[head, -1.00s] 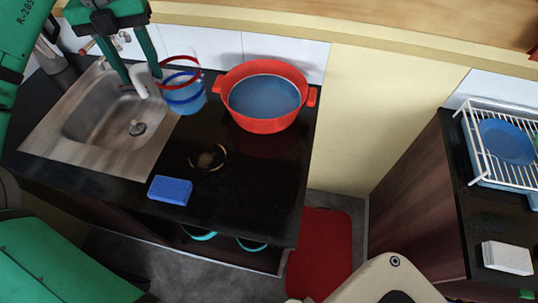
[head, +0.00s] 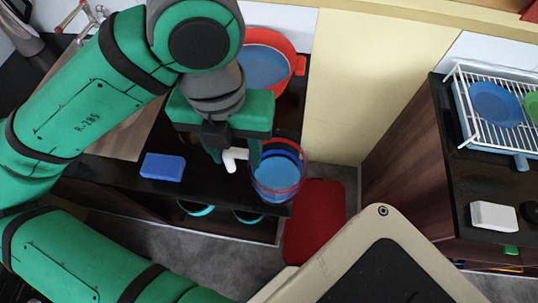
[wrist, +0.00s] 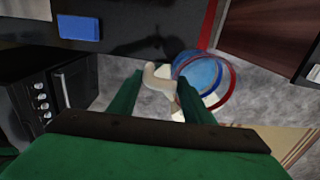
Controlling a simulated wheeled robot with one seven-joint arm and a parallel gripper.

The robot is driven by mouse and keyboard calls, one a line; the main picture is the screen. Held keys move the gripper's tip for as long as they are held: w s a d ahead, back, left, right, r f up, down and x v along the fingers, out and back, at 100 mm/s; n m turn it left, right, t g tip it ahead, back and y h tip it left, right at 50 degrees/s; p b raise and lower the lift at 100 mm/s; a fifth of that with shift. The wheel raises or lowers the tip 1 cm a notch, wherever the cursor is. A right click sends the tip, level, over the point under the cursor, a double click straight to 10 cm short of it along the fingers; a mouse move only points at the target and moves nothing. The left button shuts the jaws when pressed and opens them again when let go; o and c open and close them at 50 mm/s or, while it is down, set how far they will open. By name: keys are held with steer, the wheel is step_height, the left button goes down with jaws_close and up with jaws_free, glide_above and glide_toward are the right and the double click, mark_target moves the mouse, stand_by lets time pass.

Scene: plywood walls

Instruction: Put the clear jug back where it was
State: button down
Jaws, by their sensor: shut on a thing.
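The clear jug (head: 277,178) has a red rim, a blue band, blue contents and a white handle (head: 233,157). My gripper (head: 234,152) is shut on the handle. In the head view the jug overlaps the front right corner of the dark counter (head: 110,178). In the wrist view, the jug (wrist: 203,75) shows past my gripper (wrist: 160,95) against the grey floor, and the handle lies between the fingers. The jug appears held up beyond the counter's edge; its exact height cannot be told. My arm hides the middle of the counter and part of the sink.
A red pot (head: 291,47) with blue contents stands behind my gripper. A blue sponge (head: 163,167) lies near the counter's front edge. On the right counter stand a white dish rack (head: 466,128) with a blue plate (head: 494,103) and a white block (head: 493,216). A red mat (head: 318,225) lies on the floor.

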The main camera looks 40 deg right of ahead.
steer(key=shift+s+a+f, duration=0.1)
steer(key=shift+s+f, duration=0.1)
steer(key=shift+s, duration=0.1)
steer(key=shift+w+f, duration=0.15)
steer(key=w+d+f, duration=0.7)
steer(key=w+f, duration=0.4)
steer(key=f, duration=0.1)
steer(key=shift+d+f, duration=0.2)
steer(key=shift+f, duration=0.15)
steer(key=shift+w+f, duration=0.1)
steer(key=c, duration=0.9)
jaws_free()
steer(key=shift+c, duration=0.2)
